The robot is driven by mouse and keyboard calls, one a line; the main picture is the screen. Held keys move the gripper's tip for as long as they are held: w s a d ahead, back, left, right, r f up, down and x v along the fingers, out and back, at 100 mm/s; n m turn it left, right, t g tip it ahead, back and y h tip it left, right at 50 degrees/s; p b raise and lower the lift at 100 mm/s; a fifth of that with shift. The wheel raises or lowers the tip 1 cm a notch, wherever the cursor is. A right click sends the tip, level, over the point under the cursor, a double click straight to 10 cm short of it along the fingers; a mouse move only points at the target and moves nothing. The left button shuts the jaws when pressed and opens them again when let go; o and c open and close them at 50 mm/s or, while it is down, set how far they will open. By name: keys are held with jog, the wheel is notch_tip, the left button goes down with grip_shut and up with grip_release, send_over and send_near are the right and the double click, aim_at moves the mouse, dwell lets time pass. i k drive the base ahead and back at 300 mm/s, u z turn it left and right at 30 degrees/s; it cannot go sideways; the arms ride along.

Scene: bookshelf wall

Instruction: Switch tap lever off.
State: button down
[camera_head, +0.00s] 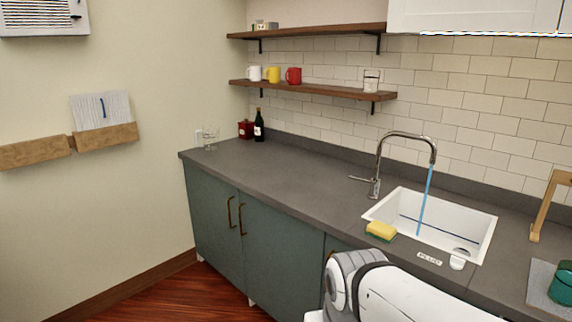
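The chrome tap (404,137) stands on the counter behind the left part of the white sink (480,214). Its thin lever (360,179) sticks out to the left from the low body of the tap. A blue stream of water (425,200) falls from the spout into the sink, so the tap is running. My white and grey arm shows at the bottom, in front of the counter. My gripper is not in the frame.
A yellow sponge (381,231) lies by the sink's front left corner. A wooden stand (549,205) and a green cup (561,286) are at the right. Glasses (211,138) and a dark bottle (259,126) stand at the far left. The counter (290,172) between is clear.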

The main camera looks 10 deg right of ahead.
aim_at(377, 184)
jog(key=u, duration=0.3)
jog(key=i, duration=1.25)
jog(key=z, duration=0.4)
jog(key=i, duration=0.55)
jog(key=z, duration=0.55)
